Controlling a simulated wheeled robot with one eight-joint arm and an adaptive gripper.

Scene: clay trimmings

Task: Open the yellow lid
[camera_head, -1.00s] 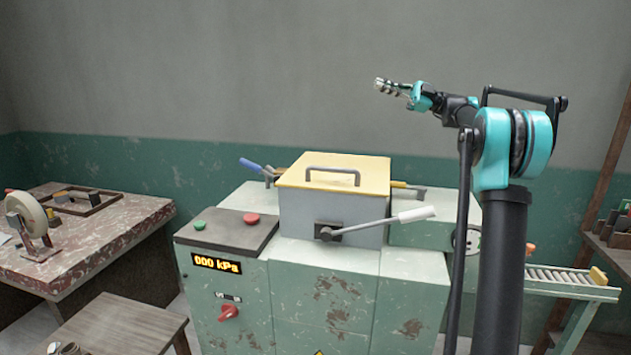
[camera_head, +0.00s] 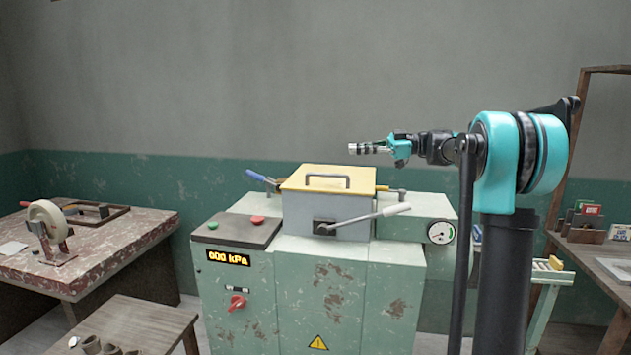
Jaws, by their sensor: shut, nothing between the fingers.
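The yellow lid (camera_head: 305,182) lies flat and closed on the grey box on top of the green machine (camera_head: 285,290). A dark handle (camera_head: 327,178) stands on the lid. A lever with a white grip (camera_head: 395,209) sits at the front of the box and slants up to the right. My gripper (camera_head: 354,148) is above and to the right of the lid, apart from it, pointing left. Its fingers are shut and empty.
A blue-handled lever (camera_head: 256,175) is left of the box. Red and green buttons and a display reading 000 kPa (camera_head: 228,258) are at the machine's left. A worn table (camera_head: 120,240) stands at left, shelving (camera_head: 590,245) at right. Air above the lid is free.

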